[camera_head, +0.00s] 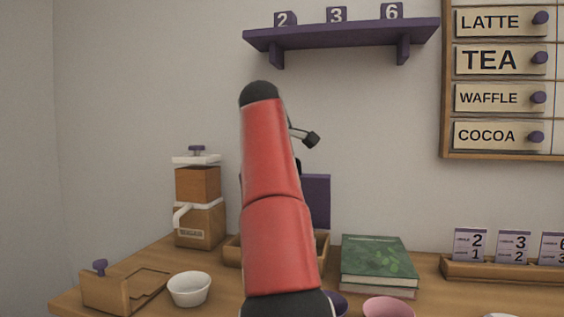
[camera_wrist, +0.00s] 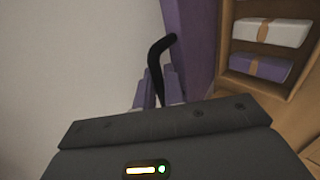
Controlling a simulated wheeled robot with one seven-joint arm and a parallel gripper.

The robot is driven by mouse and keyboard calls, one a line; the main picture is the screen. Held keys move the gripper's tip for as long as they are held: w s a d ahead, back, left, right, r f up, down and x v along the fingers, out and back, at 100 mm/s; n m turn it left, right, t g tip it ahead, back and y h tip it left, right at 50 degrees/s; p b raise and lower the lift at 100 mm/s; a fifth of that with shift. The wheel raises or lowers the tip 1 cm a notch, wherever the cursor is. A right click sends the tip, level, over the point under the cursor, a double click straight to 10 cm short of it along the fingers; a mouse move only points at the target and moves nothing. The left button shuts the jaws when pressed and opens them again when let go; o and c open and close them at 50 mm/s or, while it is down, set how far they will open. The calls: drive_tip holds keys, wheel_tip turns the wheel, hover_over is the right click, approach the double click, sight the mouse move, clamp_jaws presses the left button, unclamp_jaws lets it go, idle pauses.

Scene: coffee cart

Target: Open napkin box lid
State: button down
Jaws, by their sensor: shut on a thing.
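The napkin box (camera_head: 321,254) is a wooden box on the counter, partly hidden behind my red arm. Its purple lid (camera_head: 318,201) stands raised, about upright, at the back. In the wrist view the lid (camera_wrist: 194,40) is a purple panel beside the open wooden box (camera_wrist: 268,98), where wrapped napkins (camera_wrist: 268,32) show in white and purple. My gripper (camera_wrist: 158,88) is shut at the lid's edge, by a black curved piece. The exact contact is hard to see. In the head view my arm hides most of the gripper.
A sugar dispenser (camera_head: 198,205) stands left of the box. A small wooden box (camera_head: 108,292) and white bowl (camera_head: 189,289) are at the front left. A green book (camera_head: 377,262) lies to the right, and a pink bowl (camera_head: 388,307) in front. A purple shelf (camera_head: 340,36) hangs above.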

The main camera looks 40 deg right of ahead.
idle(0.3)
drive_tip(key=c, duration=1.6)
unclamp_jaws()
drive_tip(key=v, duration=0.7)
drive_tip(key=shift+s+a+r, duration=0.2)
drive_tip(key=shift+r, duration=0.05)
